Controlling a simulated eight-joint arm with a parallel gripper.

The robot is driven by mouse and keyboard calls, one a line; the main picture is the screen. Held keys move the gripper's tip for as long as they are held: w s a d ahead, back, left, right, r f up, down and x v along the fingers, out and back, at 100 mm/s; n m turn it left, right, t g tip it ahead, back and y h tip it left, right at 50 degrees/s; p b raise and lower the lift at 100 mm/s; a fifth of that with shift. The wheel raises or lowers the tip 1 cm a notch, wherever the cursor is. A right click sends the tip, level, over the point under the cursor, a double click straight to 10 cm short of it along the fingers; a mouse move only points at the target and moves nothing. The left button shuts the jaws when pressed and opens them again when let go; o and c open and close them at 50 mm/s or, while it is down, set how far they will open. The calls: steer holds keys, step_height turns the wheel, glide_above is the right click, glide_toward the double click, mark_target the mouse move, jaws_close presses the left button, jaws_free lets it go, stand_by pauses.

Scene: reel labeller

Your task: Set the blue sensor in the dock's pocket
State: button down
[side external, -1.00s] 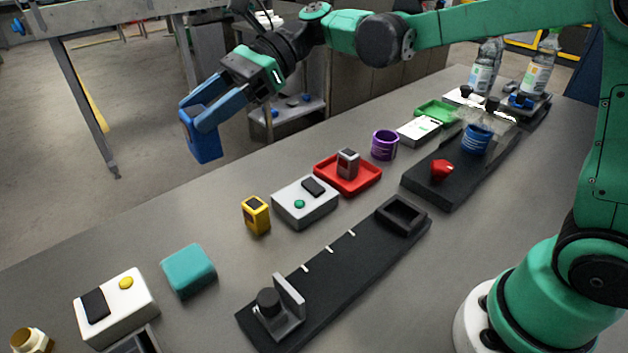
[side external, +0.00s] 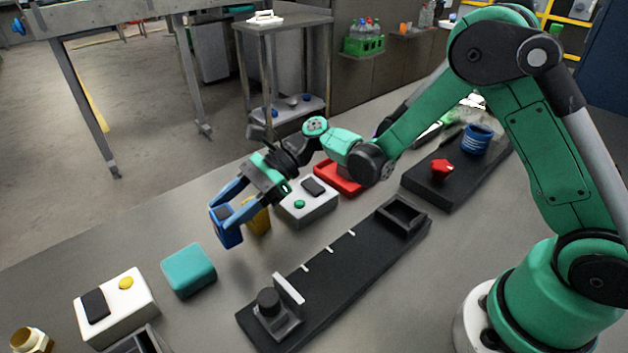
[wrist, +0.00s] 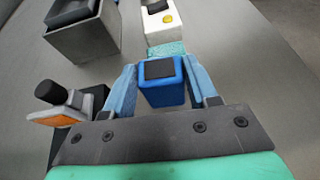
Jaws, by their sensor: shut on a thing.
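My gripper (side external: 227,208) is shut on the blue sensor (side external: 229,238), holding it upright above the grey table. In the wrist view the sensor (wrist: 163,96) sits between both blue fingers, with a dark square on its top. The long black dock board (side external: 350,272) lies to the right of my gripper. A square, raised-rim pocket (side external: 424,216) is at its far end and looks empty. A grey bracket with a black knob (side external: 268,300) stands at its near end; the wrist view shows this bracket's orange face (wrist: 53,118) at left.
A yellow block (side external: 258,222) is just behind the gripper, partly hidden. A teal block (side external: 188,270), white box (side external: 128,303) and open grey box (side external: 150,340) stand nearer. A white device (side external: 318,210), red tray (side external: 337,178) and second black board (side external: 455,180) are farther back.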

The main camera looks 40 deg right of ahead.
steer(key=shift+f, duration=2)
steer(key=shift+f, duration=0.15)
steer(key=shift+c, duration=1.3)
jaws_free()
